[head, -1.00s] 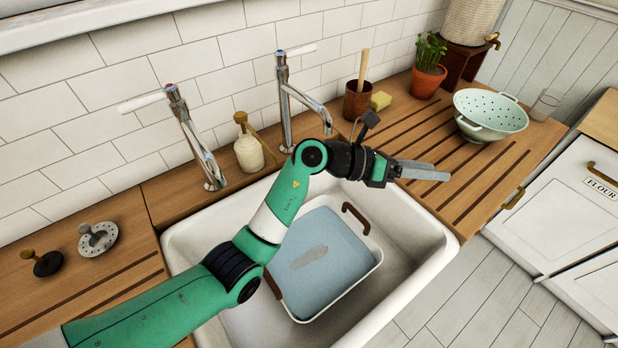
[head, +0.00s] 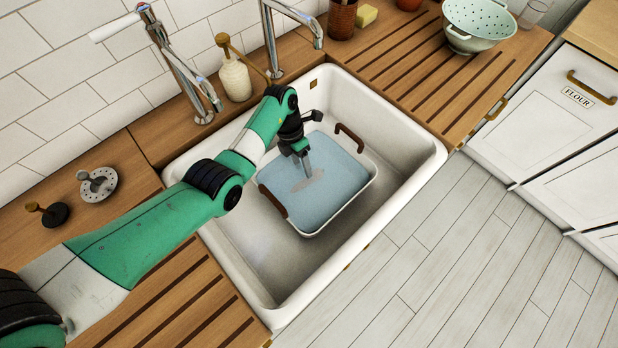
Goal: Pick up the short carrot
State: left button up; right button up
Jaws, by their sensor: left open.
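I see no carrot in the head view. My left gripper (head: 307,172) is open and points down over the blue water (head: 335,200) in a white tub with brown handles (head: 350,138). The tub stands in the white sink. The fingers are small here, and I cannot tell whether the tips touch the water. Anything under the surface is hidden. My right gripper is out of view.
The sink's front rim (head: 400,185) borders the tub. Two taps, one of them the left tap (head: 165,50), and a soap bottle (head: 235,75) stand behind. A mint colander (head: 475,25) sits on the right drainboard.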

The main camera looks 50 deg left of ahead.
aim_at(305, 178)
pick_arm(q)
jog(key=b+x, duration=0.3)
jog(key=x, duration=0.2)
jog(key=shift+s+f, duration=0.1)
jog(key=shift+a, duration=0.25)
grip_shut()
